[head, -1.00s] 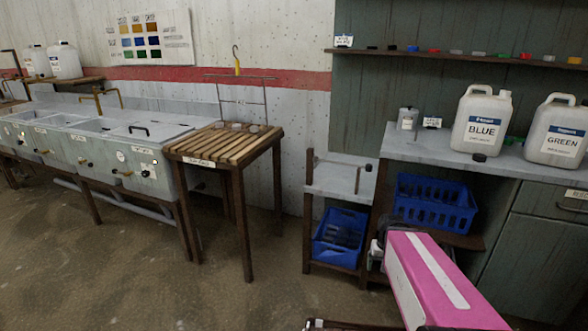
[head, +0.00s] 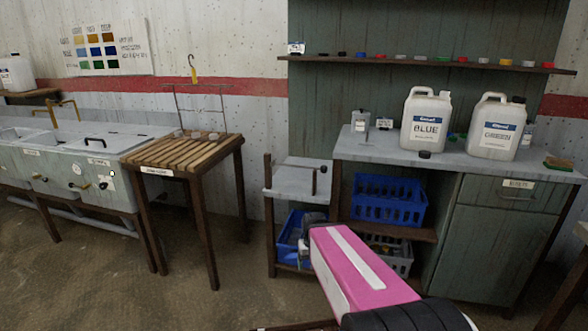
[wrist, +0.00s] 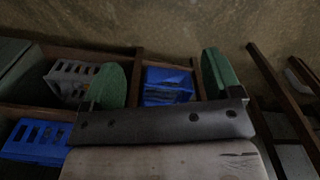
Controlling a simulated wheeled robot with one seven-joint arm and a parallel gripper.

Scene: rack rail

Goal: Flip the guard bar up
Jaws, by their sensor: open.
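A thin dark bar (head: 298,165) spans the front of a small low grey shelf (head: 288,181), between an upright dark post at its left and a short post at its right. It looks roughly level and is probably the guard bar. My gripper (wrist: 161,80) is open and empty in the wrist view, its two green pads wide apart. In the head view it is mostly hidden behind my pink arm, below and in front of the shelf. The bar cannot be made out in the wrist view.
A blue crate (head: 291,229) sits under the small shelf, partly hidden by my arm. Another blue crate (head: 388,200) and a grey crate (head: 402,259) sit under the bench (head: 376,145) to the right. A slatted table (head: 157,172) stands at left. Floor between is clear.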

